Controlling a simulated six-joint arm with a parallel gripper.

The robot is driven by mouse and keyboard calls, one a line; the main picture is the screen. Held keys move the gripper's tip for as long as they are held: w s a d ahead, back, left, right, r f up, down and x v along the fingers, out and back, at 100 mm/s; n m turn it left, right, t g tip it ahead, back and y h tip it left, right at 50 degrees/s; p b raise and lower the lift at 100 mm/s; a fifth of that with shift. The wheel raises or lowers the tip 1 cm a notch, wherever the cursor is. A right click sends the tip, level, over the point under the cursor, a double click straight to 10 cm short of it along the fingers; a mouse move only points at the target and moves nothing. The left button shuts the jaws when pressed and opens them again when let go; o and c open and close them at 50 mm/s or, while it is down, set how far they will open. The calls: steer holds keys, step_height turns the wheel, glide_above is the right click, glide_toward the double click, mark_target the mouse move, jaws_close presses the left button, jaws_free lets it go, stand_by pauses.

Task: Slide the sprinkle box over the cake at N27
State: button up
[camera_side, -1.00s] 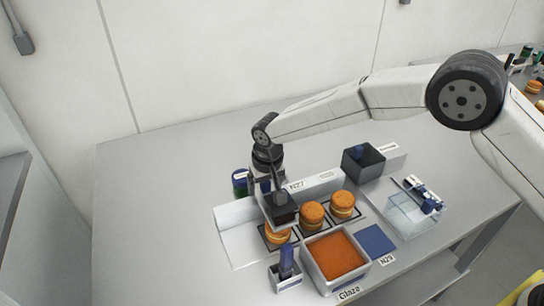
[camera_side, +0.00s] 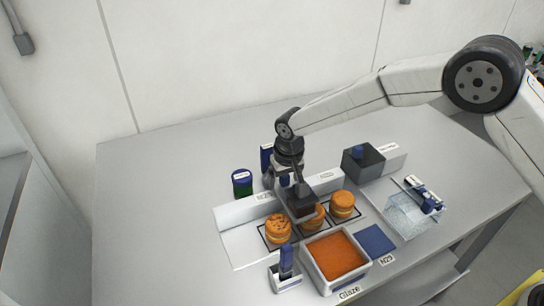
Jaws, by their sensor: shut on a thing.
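My gripper (camera_side: 299,186) is shut on the dark sprinkle box (camera_side: 300,204) and holds it from above. The box is over the middle orange cake (camera_side: 314,219) and hides part of it from this side. The label behind the middle cake, where N27 showed earlier, is hidden by my gripper. The left cake (camera_side: 278,228) has dark specks on its top. The right cake (camera_side: 342,204) stands uncovered. The gap between box and middle cake cannot be told.
A glaze tray (camera_side: 310,264) stands in front, beside a blue-handled tool in a holder (camera_side: 287,281) and a blue square (camera_side: 376,240) by label N29. A green jar (camera_side: 242,184) is behind left. A dark blue-knobbed box (camera_side: 363,163) and clear container (camera_side: 408,221) are right.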

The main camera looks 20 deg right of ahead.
steer(key=shift+d, duration=1.75)
steer(key=o, duration=0.6)
steer(key=shift+r, duration=0.1)
step_height(320, 180, up, 7)
steer(key=shift+f, duration=0.1)
steer(key=shift+d, duration=0.1)
stand_by(0.4)
